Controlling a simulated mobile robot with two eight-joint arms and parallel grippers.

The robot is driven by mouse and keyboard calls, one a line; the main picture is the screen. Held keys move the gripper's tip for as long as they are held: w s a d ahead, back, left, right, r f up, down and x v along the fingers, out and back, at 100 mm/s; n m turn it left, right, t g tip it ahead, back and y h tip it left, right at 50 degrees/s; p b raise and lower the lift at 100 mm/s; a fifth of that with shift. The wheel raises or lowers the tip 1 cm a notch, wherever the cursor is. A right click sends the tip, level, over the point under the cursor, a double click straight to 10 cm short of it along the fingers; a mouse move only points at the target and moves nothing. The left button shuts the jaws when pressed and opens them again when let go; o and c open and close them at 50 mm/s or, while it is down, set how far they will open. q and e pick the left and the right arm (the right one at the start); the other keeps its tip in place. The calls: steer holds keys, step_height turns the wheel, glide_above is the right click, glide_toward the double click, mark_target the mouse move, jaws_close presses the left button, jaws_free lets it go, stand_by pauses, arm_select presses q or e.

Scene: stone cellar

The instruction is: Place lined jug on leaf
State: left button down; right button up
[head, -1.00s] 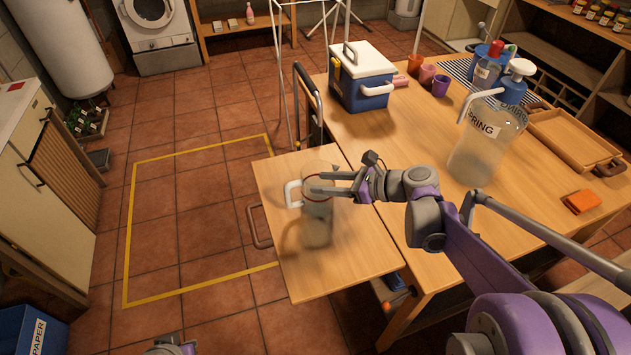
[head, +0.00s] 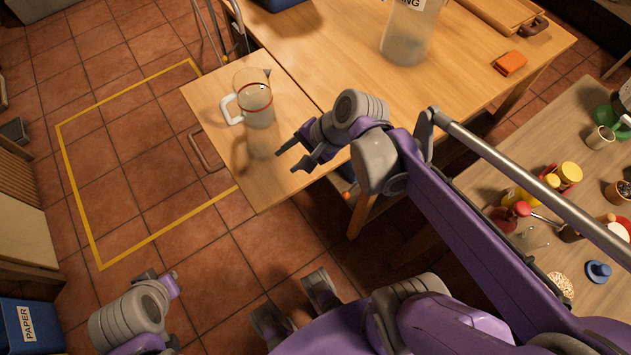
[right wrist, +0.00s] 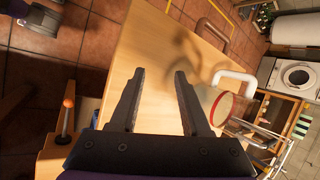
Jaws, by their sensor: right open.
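The lined jug (head: 257,108) is clear, with a red line around it and a white handle. It stands upright on the wooden leaf (head: 215,88) at the side of the table. My right gripper (head: 287,158) is open and empty, to the near right of the jug and apart from it. In the right wrist view, the open jaws (right wrist: 160,73) are over the leaf (right wrist: 152,45), and the jug (right wrist: 224,108) is to their right. My left arm shows at the lower left of the head view, but its jaws cannot be made out.
A cluttered bench (head: 500,165) stands at right. Yellow floor tape (head: 150,238) marks a clear patch left of the leaf.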

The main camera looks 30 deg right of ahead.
steer(key=s+d+f+n+h, duration=0.1)
steer(key=s+f+n+h, duration=0.3)
steer(key=s+n, duration=0.4)
steer(key=n+h, duration=0.1)
steer(key=n, duration=0.4)
steer(key=shift+d+f+n, duration=0.15)
steer(key=shift+d+n, duration=0.05)
steer(key=shift+n, duration=0.2)
steer(key=shift+s, duration=0.1)
steer(key=r+p, duration=0.3)
steer(key=w+r+p, duration=0.1)
steer(key=r, duration=0.1)
